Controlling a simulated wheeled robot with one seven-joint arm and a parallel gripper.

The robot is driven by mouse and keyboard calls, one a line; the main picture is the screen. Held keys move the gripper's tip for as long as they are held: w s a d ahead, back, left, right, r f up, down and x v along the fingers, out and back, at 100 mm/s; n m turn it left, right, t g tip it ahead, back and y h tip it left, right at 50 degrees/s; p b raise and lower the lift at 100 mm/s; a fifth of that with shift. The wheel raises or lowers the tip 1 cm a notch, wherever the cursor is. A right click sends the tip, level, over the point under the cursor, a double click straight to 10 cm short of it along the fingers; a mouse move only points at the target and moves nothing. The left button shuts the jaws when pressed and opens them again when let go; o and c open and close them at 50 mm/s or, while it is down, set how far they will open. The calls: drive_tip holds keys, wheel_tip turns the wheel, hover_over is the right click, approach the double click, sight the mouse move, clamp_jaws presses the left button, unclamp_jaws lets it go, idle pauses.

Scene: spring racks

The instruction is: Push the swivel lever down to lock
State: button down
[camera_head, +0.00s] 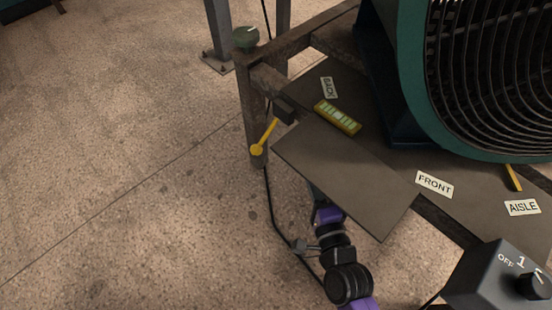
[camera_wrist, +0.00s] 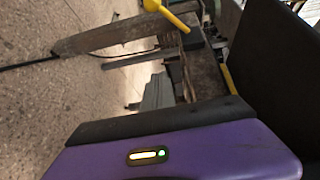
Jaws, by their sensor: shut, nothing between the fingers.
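The yellow swivel lever (camera_head: 268,133) is at the rack's left corner leg in the head view. It slants down and left from a dark block (camera_head: 285,110) to a round yellow knob. It also shows at the top of the wrist view (camera_wrist: 176,17), apart from my gripper. In the head view my arm goes under the grey plate, which hides my gripper. The wrist view shows its purple housing and dark front edge (camera_wrist: 155,119) at the bottom; it is shut and empty, with the fingertips not clearly visible.
The grey plate (camera_head: 345,170) juts out over my arm. A yellow-green level (camera_head: 337,117) lies behind it. A large teal-framed fan (camera_head: 415,90) stands at the right. A dark switch box (camera_head: 500,279) is at lower right. The floor at left is clear.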

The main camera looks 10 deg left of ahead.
drive_tip(key=s+d+r+n+t+p, duration=0.2)
drive_tip(key=d+r+n+t, duration=0.2)
drive_tip(key=d+r+n, duration=0.45)
drive_tip(key=n+g+y+b, duration=0.1)
drive_tip(key=n+g+y, duration=0.9)
drive_tip(key=n, duration=1)
approach(264, 139)
drive_tip(key=s+a+r+t+y, duration=0.1)
drive_tip(key=s+a+r, duration=0.15)
drive_tip(key=a, duration=0.45)
drive_tip(key=shift+w+a+f+b, duration=0.15)
drive_tip(key=shift+w+f+b, duration=0.45)
drive_tip(key=shift+w+b, duration=0.2)
drive_tip(key=shift+w+a+f+b, duration=0.2)
drive_tip(key=shift+w+f+b, duration=0.4)
drive_tip(key=shift+w+b, duration=0.15)
